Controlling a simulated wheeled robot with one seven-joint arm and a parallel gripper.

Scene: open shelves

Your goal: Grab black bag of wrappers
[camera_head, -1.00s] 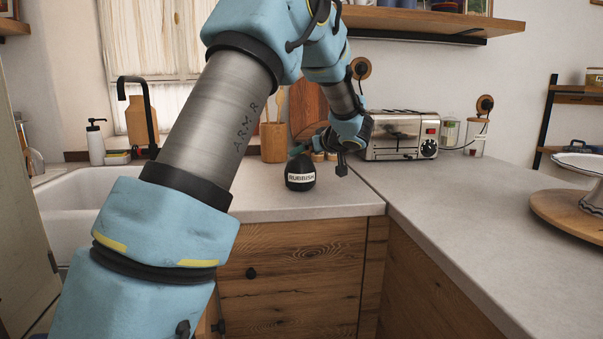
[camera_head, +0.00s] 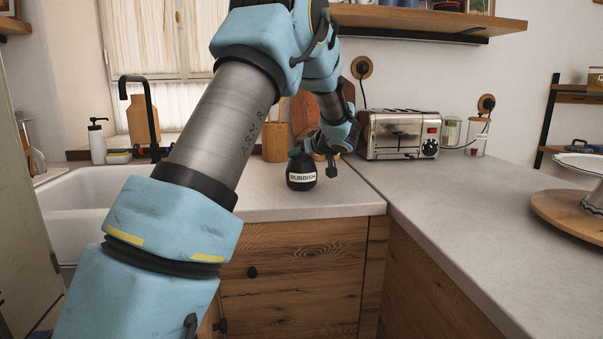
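The black bag (camera_head: 301,181) is small and rounded, with a white label reading "RUBBISH". It stands upright on the counter near the inner corner. A teal piece shows at its top left; I cannot tell whether it belongs to the bag or to my gripper. My gripper (camera_head: 322,163) is at the upper right of the bag, very close to it. One dark fingertip hangs down just right of the bag. The other finger is not clearly visible, and I cannot tell whether the gripper touches the bag.
A toaster (camera_head: 398,135) stands right of my gripper. A wooden utensil holder (camera_head: 275,142) and boards are behind the bag. The sink (camera_head: 95,195) is at left. A cake stand on a round wooden board (camera_head: 570,212) is at far right. The right counter (camera_head: 450,215) is mostly clear.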

